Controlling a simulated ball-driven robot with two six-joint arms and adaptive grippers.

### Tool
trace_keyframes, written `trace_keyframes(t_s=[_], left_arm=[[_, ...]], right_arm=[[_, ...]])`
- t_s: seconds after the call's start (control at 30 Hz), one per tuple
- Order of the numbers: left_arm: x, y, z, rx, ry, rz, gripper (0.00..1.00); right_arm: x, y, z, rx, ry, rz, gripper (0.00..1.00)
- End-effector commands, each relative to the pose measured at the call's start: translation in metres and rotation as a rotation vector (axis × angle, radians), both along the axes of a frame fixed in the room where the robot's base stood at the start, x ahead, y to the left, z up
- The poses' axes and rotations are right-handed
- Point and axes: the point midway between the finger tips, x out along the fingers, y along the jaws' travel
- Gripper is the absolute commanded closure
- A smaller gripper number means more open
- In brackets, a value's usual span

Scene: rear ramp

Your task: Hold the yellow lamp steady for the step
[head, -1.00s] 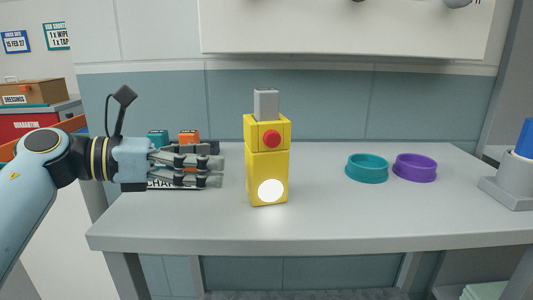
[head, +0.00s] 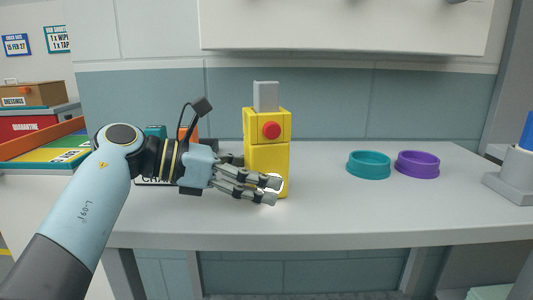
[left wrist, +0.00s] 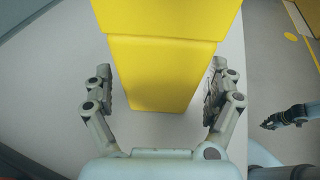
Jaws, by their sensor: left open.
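The yellow lamp (head: 266,152) stands upright on the grey bench, with a red button, a grey block on top and a white light low on its front. My left gripper (head: 270,190) is open, its fingers level with the lamp's lower part and partly hiding the light. In the left wrist view the lamp (left wrist: 160,70) stands between the two spread fingers (left wrist: 160,90), with a gap on each side. My right gripper (left wrist: 270,123) shows small at the right edge of the left wrist view; its opening is unclear.
A teal bowl (head: 368,165) and a purple bowl (head: 417,164) sit right of the lamp, with clear bench between. A grey stand with a blue top (head: 526,140) is at the far right. Items behind my left arm are partly hidden. The bench's front edge is close below.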

Motion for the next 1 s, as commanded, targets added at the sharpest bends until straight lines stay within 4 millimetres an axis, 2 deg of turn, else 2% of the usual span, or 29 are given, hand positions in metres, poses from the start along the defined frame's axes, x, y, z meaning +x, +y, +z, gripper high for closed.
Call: trace_keyframes(t_s=[0.37, 0.7, 1.0], left_arm=[[0.0014, -0.0040, -0.0008, 0.000, 0.000, 0.001, 0.10], [0.0012, -0.0038, -0.0009, 0.000, 0.000, 0.000, 0.54], [0.0012, -0.0038, -0.0010, 0.000, 0.000, 0.001, 0.56]], right_arm=[[-0.0005, 0.0001, -0.0014, 0.000, 0.001, 0.000, 1.00], [-0.0006, 0.0011, -0.0015, 0.001, 0.001, 0.000, 1.00], [-0.0007, 0.0033, -0.0017, 0.004, 0.001, -0.001, 1.00]])
